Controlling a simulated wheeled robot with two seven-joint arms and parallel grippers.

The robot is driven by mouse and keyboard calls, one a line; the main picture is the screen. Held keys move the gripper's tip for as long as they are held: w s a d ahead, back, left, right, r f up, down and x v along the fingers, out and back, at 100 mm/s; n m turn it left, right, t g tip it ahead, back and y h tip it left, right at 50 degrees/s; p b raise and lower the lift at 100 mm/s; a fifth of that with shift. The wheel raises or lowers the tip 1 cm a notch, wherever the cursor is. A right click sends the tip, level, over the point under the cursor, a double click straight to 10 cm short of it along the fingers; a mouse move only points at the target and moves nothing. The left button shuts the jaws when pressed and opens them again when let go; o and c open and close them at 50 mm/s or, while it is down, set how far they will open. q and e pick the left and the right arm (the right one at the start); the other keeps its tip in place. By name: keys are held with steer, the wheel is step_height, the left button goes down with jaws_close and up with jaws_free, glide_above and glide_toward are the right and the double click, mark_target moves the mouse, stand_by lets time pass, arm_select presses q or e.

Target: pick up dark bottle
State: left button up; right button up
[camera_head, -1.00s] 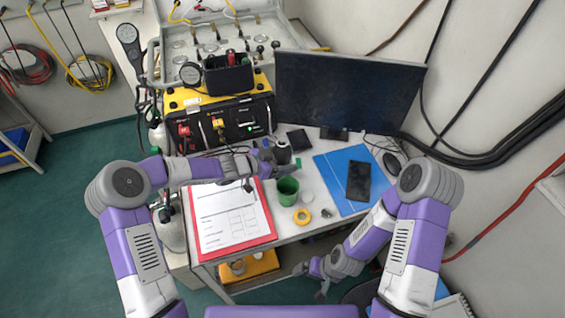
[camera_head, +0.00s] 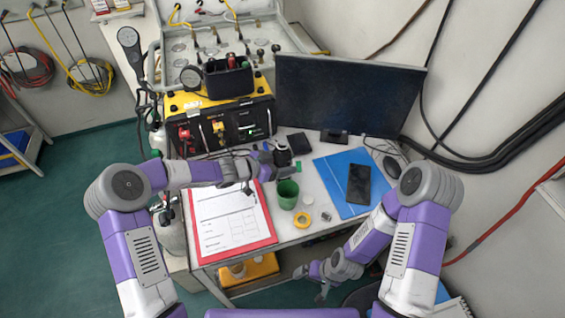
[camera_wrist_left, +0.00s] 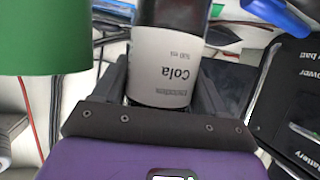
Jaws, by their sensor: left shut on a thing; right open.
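The dark bottle (camera_head: 282,157) stands near the middle of the desk in the head view, partly hidden by my gripper. My right gripper (camera_head: 321,290) is open and empty, low in front of the desk edge.
A green cup (camera_head: 288,195) stands just in front of the bottle.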

mark_target(282, 142)
arm_select(q)
steer(key=shift+d+r+p, duration=0.1)
steer(key=shift+r+p, duration=1.65)
steer(key=shift+r, duration=3.15)
steer(key=shift+r, duration=0.1)
steer(key=shift+s, duration=0.1)
